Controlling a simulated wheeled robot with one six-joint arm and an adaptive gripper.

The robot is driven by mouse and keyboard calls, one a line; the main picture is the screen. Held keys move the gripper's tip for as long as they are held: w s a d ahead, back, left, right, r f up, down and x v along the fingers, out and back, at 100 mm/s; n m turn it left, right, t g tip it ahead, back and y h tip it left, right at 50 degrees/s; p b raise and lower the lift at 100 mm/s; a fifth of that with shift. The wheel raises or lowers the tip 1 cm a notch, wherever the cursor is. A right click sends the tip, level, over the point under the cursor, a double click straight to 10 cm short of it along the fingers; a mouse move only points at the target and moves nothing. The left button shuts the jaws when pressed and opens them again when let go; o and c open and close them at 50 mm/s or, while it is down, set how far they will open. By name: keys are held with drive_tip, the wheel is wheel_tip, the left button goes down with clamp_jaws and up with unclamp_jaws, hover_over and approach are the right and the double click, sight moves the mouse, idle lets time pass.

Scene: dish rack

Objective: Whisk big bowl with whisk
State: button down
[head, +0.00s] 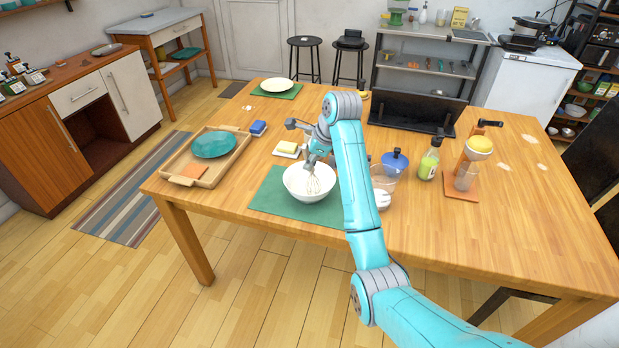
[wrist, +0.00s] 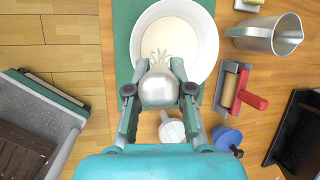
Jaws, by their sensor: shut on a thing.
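The big white bowl (head: 291,184) stands upright on a green mat near the table's front edge. In the wrist view the bowl (wrist: 207,62) is at the top centre and holds a pale, cream-coloured content. My gripper (head: 314,164) is over the bowl, pointing down. In the wrist view my gripper (wrist: 158,76) is shut on the whisk's rounded silver part, one finger on each side. Whether the wires touch the bottom is hidden.
Left of the bowl are a wooden tray (head: 180,155) with a teal plate, and a butter dish (head: 287,149). Close on the right, partly behind my arm, are a clear container (head: 385,178) and a blue-lidded item (head: 395,161). A green bottle (head: 428,161) stands farther right.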

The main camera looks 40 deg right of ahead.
drive_tip(key=shift+s+a, duration=0.1)
drive_tip(key=shift+s, duration=0.1)
drive_tip(key=w, duration=0.8)
drive_tip(key=s+d, duration=0.3)
drive_tip(key=s, duration=0.5)
drive_tip(key=w+a, duration=0.5)
drive_tip(key=w, duration=0.2)
drive_tip(key=s+d, duration=0.5)
drive_tip(key=d, duration=0.1)
drive_tip(key=w+a+r, duration=0.2)
drive_tip(key=a+r, duration=0.1)
drive_tip(key=r, duration=0.7)
idle(0.6)
drive_tip(key=shift+s+a, duration=0.1)
idle(0.9)
